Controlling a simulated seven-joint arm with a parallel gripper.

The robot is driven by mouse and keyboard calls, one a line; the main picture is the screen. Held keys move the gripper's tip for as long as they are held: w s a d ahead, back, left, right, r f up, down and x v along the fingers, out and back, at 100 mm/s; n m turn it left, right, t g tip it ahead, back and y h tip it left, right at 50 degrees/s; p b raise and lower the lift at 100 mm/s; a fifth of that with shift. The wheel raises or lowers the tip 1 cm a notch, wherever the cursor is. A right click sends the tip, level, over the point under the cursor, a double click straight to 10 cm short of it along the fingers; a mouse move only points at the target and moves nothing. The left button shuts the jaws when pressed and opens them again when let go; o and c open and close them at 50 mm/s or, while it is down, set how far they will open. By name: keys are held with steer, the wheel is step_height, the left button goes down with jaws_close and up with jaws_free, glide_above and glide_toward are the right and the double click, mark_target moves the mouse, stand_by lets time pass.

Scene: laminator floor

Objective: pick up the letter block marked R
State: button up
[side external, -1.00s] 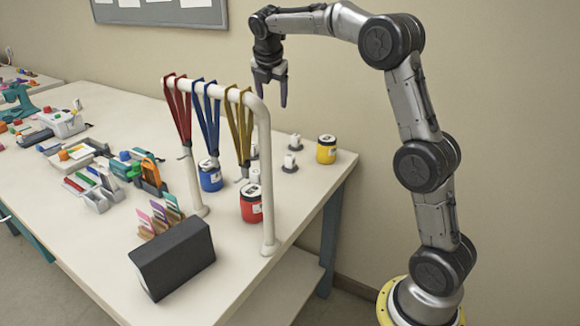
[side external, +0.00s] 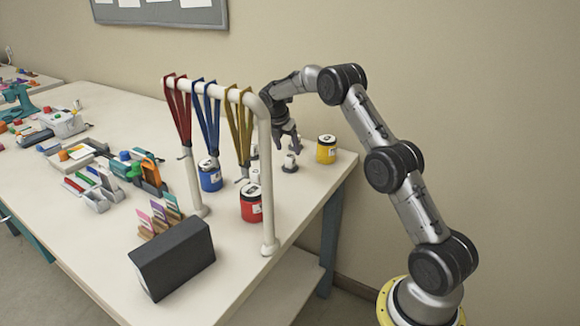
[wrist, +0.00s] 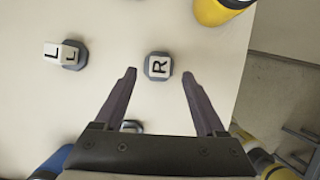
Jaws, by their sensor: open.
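The letter block marked R (wrist: 159,66) is a small white cube with a black R on a dark grey base, standing on the pale table. In the wrist view my gripper (wrist: 158,74) is open, with one finger on each side of the R block in the picture and nothing held. In the side view my gripper (side external: 288,149) points down over the table, close above a white block on a dark base (side external: 290,162). I cannot tell there whether this block is the R. Whether the fingers touch anything is not clear.
A block marked L (wrist: 62,53) stands to the left of the R. A yellow jar (side external: 326,150) stands near the table edge. A blue jar (side external: 210,178) and red jar (side external: 251,203) stand by a white rack (side external: 268,190) with hanging lanyards. Another block is partly hidden by my gripper.

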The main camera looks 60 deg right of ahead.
mark_target(290, 155)
steer(key=shift+x, duration=2.85)
jaws_close()
steer(key=shift+w+r, duration=0.1)
steer(key=shift+r, duration=0.05)
